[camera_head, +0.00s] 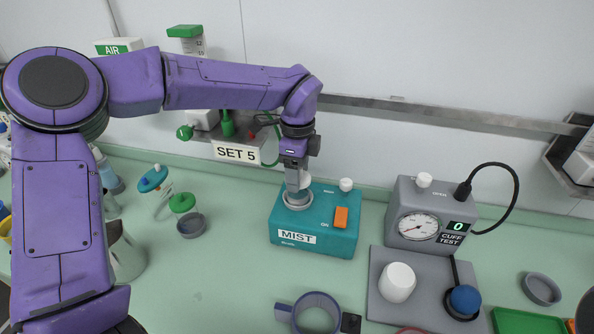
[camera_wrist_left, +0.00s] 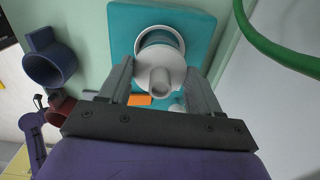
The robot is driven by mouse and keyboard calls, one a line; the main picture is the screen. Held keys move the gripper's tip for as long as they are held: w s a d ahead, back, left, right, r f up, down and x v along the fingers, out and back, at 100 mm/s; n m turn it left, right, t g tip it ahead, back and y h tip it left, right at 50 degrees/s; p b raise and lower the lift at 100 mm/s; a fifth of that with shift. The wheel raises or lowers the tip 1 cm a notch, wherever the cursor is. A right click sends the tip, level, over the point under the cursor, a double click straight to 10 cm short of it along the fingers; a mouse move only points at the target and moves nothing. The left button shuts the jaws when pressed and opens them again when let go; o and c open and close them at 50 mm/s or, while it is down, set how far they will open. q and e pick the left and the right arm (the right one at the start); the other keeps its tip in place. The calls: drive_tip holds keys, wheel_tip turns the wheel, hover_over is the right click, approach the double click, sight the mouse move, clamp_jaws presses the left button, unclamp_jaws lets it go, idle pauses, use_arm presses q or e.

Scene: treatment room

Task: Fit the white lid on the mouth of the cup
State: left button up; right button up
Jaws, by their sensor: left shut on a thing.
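My left gripper (camera_head: 296,186) reaches down over the teal MIST machine (camera_head: 325,232) and is shut on the white lid. In the left wrist view, the lid (camera_wrist_left: 172,66) sits between the two fingertips (camera_wrist_left: 160,78), with its round knob toward the camera. The cup (camera_head: 297,201) stands in the top of the machine as a pale round rim below the gripper. In the wrist view, the cup's rim (camera_wrist_left: 160,33) shows beyond the lid, which overlaps part of the mouth off-centre. I cannot tell whether lid and rim touch. My right gripper is out of view.
The machine carries an orange switch (camera_head: 341,217) and a white knob (camera_head: 346,184). A grey cuff tester (camera_head: 430,214) stands to the right. A blue-grey ring-shaped holder (camera_head: 316,312) lies in front. A wall shelf labelled SET 5 (camera_head: 236,153) is behind; a green tube (camera_wrist_left: 275,48) passes near the wrist.

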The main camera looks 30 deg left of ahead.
use_arm(q)
drive_tip(key=shift+f+b, duration=0.15)
drive_tip(key=shift+b, duration=0.15)
idle(0.5)
drive_tip(key=o, duration=1.1)
drive_tip(key=shift+r+p, duration=2.2)
drive_tip(key=shift+r, duration=1.4)
